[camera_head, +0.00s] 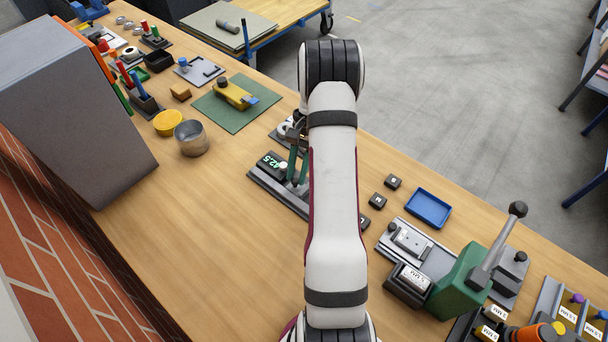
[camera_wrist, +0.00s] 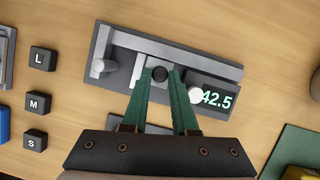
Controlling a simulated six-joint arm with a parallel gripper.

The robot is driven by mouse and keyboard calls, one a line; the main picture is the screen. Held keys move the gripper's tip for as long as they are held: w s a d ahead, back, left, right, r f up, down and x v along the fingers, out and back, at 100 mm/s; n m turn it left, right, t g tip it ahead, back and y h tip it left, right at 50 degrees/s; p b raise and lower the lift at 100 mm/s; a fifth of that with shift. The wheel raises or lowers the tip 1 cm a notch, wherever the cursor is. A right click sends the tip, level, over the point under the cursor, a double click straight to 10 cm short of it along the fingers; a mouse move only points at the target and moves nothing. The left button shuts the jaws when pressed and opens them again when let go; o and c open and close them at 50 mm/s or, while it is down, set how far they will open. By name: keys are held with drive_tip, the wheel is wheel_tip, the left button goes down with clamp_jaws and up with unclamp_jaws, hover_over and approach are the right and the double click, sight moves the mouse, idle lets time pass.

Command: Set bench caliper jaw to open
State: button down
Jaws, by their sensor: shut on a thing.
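The bench caliper (camera_wrist: 118,45) lies on the wooden bench, with a grey base, a long pale bar and a dark display (camera_wrist: 219,98) reading 42.5 in green. A fixed jaw post (camera_wrist: 103,67) stands at its left end in the wrist view. My gripper (camera_wrist: 160,86) has green fingers shut on the dark round knob (camera_wrist: 160,73) of the sliding jaw, which is apart from the fixed post. A white round knob (camera_wrist: 196,96) sits beside the display. In the head view, my arm hides part of the caliper (camera_head: 262,182); its display shows left of my fingers.
Blocks marked L (camera_wrist: 42,58), M (camera_wrist: 38,103) and S (camera_wrist: 35,140) lie near the fixed-jaw end. A blue tray (camera_head: 428,208) and a green lever press (camera_head: 462,282) stand to the right. A green mat (camera_head: 232,118) and a metal cup (camera_head: 191,138) are to the left.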

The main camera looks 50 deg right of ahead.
drive_tip(key=shift+w, duration=0.3)
drive_tip(key=c, duration=0.7)
unclamp_jaws()
drive_tip(key=shift+s, duration=0.1)
drive_tip(key=shift+r, duration=0.1)
drive_tip(key=v, duration=1.5)
drive_tip(key=shift+d+r, duration=0.2)
drive_tip(key=shift+r, duration=0.1)
